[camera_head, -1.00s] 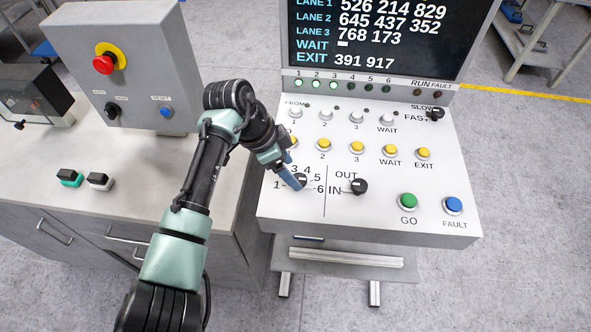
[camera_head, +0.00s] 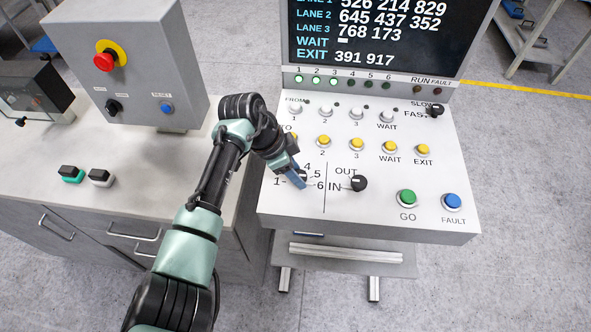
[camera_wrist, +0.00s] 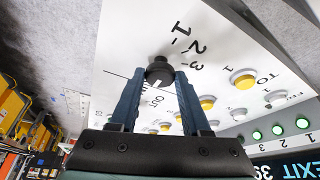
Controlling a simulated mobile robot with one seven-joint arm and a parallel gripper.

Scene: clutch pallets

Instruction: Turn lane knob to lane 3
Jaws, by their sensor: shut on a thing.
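The lane knob (camera_wrist: 159,68) is a round black knob on the white sloping panel. My gripper (camera_wrist: 157,80) is shut on it, with one blue finger on each side. In the head view my gripper (camera_head: 298,180) comes down onto the lane dial from above and hides most of the knob. The printed 1, 4, 5 and 6 show around it there, while 2 and 3 are covered. The wrist view shows 1, 2 and 3 beside the knob. I cannot tell which number the knob points to.
The black IN/OUT knob (camera_head: 359,183) sits just right of the lane dial. Rows of white and yellow buttons lie above it. The green GO button (camera_head: 407,198) and blue FAULT button (camera_head: 453,202) are at the lower right. A grey box with a red button (camera_head: 104,62) stands left.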

